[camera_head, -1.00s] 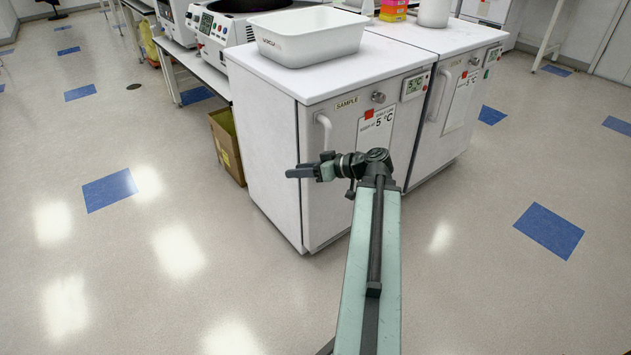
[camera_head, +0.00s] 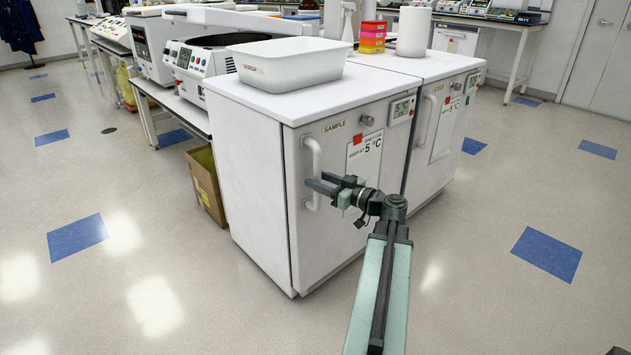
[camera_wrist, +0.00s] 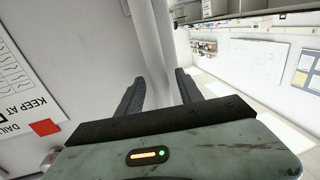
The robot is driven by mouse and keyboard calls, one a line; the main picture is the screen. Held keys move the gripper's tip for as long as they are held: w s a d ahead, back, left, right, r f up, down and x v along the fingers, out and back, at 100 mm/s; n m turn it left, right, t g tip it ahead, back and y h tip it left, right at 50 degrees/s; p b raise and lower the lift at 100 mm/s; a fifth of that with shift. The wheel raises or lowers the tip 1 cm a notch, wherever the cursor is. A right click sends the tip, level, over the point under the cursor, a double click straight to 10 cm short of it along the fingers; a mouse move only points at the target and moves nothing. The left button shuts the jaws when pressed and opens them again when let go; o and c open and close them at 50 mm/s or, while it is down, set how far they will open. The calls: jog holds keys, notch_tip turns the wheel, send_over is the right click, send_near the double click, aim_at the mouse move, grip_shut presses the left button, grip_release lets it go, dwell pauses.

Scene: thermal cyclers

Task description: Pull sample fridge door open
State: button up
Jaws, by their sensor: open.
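The sample fridge (camera_head: 250,180) is a white cabinet labelled SAMPLE, with its door (camera_head: 335,220) shut. The door's white vertical handle (camera_head: 316,170) is near the left edge of the door. My gripper (camera_head: 314,190) is open at the lower part of the handle. In the wrist view the handle (camera_wrist: 152,40) runs between the two dark fingers of my gripper (camera_wrist: 160,90), with gaps beside it. The door face with its printed sheet (camera_wrist: 22,85) fills the left of the wrist view.
A white tub (camera_head: 290,65) stands on the fridge top. A second fridge (camera_head: 440,130) adjoins on the right. A cardboard box (camera_head: 206,185) sits on the floor at the left. The floor in front is clear.

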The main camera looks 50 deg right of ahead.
jog(key=shift+w, duration=0.4)
jog(key=shift+a, duration=0.1)
jog(key=shift+c, duration=0.3)
grip_shut()
dwell(0.8)
